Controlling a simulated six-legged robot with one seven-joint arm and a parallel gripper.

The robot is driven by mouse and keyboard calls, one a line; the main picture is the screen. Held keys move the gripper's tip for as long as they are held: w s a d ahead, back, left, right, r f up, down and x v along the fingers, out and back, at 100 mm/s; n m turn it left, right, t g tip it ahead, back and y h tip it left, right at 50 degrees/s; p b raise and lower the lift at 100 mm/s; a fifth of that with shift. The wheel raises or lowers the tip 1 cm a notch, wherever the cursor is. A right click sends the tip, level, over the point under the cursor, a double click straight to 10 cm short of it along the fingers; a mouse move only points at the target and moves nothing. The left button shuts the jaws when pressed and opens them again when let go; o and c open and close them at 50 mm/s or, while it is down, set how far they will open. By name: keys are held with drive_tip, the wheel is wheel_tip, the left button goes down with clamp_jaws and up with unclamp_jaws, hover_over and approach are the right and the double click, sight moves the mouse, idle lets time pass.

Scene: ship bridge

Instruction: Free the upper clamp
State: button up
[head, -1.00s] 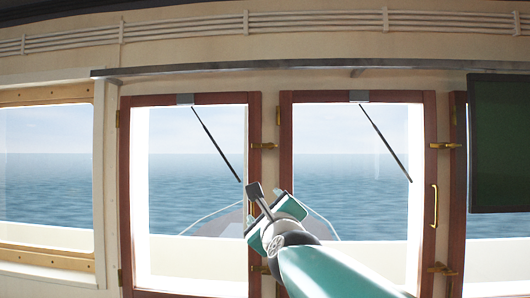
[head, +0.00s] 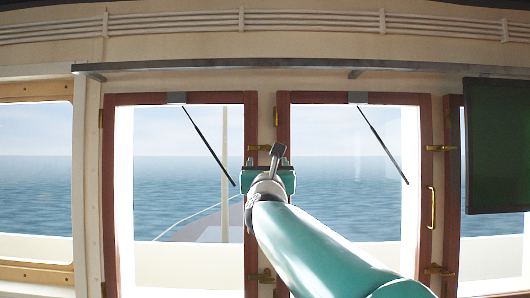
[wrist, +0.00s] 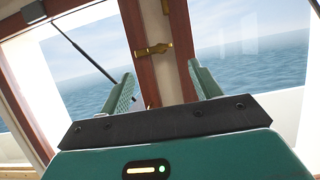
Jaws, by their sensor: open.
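A brass upper clamp (head: 261,147) sits on the wood between the two middle windows in the head view, just above my gripper (head: 268,162). It also shows in the wrist view (wrist: 153,50), lying across the window frame edge beyond my fingertips, between them in the picture. My gripper (wrist: 160,75) is open, with its two teal fingers apart and nothing between them. It appears apart from the clamp. The gripper partly hides the wood below the clamp in the head view.
A lower brass clamp (head: 263,277) is on the same frame. The right window has another upper clamp (head: 439,148), a lower clamp (head: 438,270) and a brass handle (head: 431,208). A dark screen (head: 498,145) hangs at right. A grey rail (head: 300,67) runs above the windows.

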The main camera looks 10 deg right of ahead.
sight(267, 149)
drive_tip(key=x, duration=0.9)
drive_tip(key=shift+w, duration=0.15)
drive_tip(key=shift+r, duration=0.1)
drive_tip(key=c, duration=1)
